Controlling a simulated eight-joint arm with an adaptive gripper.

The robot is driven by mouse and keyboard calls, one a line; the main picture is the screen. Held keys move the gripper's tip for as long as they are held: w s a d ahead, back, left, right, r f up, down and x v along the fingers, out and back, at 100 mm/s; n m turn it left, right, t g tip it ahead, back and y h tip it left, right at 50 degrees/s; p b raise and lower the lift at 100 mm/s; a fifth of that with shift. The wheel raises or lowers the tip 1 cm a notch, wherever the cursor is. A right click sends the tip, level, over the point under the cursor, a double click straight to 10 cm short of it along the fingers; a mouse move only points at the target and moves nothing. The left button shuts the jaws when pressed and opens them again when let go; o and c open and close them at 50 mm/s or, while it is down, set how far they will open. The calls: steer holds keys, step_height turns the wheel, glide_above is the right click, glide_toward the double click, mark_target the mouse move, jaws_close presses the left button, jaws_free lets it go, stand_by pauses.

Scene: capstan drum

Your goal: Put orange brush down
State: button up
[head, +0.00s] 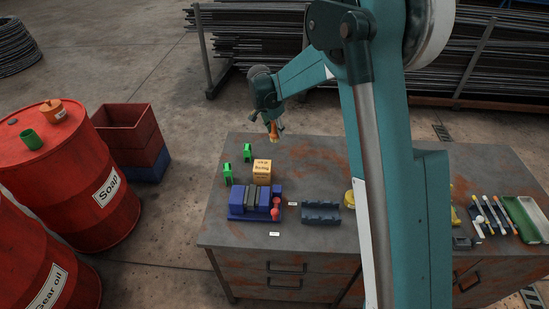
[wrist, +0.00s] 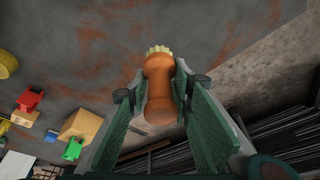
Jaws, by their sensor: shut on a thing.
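The orange brush (wrist: 160,88) has a turned handle and pale bristles at its far end. My gripper (wrist: 158,95) is shut on its handle, with one finger on each side. In the head view my gripper (head: 270,122) is over the back part of the workbench (head: 330,165), and the brush (head: 273,131) hangs below it, bristles down. I cannot tell whether the bristles touch the bench top.
A tan box (head: 262,171), green pieces (head: 247,152), a blue fixture (head: 238,207) with red knobs and a dark rack (head: 321,212) stand on the bench nearby. A green tray (head: 528,218) and several tools lie at right.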

mark_target(272, 134)
steer(key=shift+f+b, duration=0.3)
steer(key=shift+f, duration=2.8)
steer(key=shift+f, duration=0.1)
steer(key=shift+f, duration=1.8)
steer(key=shift+f, duration=0.15)
steer(key=o, duration=0.9)
steer(key=shift+r, duration=0.2)
steer(key=v, duration=1.2)
steer(key=shift+p, duration=0.3)
